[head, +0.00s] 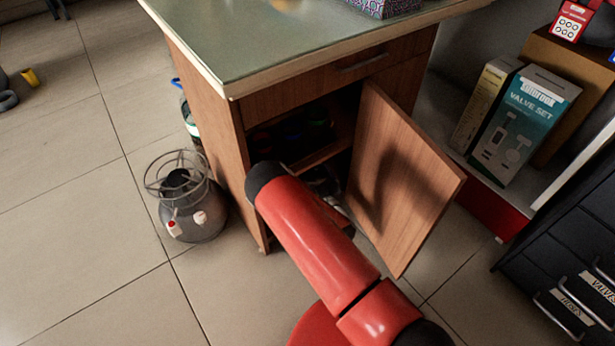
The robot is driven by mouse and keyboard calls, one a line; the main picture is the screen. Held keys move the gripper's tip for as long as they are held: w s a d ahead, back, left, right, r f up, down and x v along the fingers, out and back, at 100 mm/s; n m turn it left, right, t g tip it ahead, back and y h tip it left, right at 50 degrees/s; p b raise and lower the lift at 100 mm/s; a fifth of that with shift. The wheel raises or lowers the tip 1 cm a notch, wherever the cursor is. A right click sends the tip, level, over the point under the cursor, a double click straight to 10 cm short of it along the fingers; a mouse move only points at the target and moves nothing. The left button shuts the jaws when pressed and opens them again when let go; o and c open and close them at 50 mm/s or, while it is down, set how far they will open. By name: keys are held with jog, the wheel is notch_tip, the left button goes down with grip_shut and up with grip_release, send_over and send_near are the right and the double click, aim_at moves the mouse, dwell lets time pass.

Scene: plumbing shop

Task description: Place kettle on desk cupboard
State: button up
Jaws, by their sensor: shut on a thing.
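The desk cupboard (202,135) is a brown wooden cabinet under a desk with a pale green top (300,40). Its door (400,185) stands open to the right. An upper compartment (290,135) holds dark, partly coloured items in shadow. My red arm crosses in front of the lower opening and hides much of it. Some greyish, shiny shape (322,182) shows behind my arm in the lower part; I cannot tell what it is. I cannot make out a kettle. My gripper is hidden behind my arm.
A grey metal vessel with a wire ring (190,215) stands on the tiled floor left of the cupboard. Boxes (522,125) stand on a low shelf at right. A black drawer unit (570,250) is at lower right. Floor at left is mostly clear.

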jog(key=x, duration=0.4)
jog(key=shift+w, duration=0.1)
jog(key=shift+w+a+f+b, duration=0.15)
jog(key=shift+f+b, duration=0.2)
jog(key=shift+f, duration=0.5)
jog(key=shift+w+f+b, duration=0.15)
jog(key=shift+f+b, duration=0.2)
jog(key=shift+f, duration=0.55)
jog(key=o, duration=1.8)
jog(key=shift+f, duration=0.1)
jog(key=shift+c, duration=0.2)
jog(key=shift+r, duration=0.2)
jog(key=p+v, duration=0.1)
jog(key=v, duration=1.1)
jog(key=shift+p, duration=0.4)
jog(key=shift+s+f, duration=0.1)
jog(key=shift+s, duration=0.05)
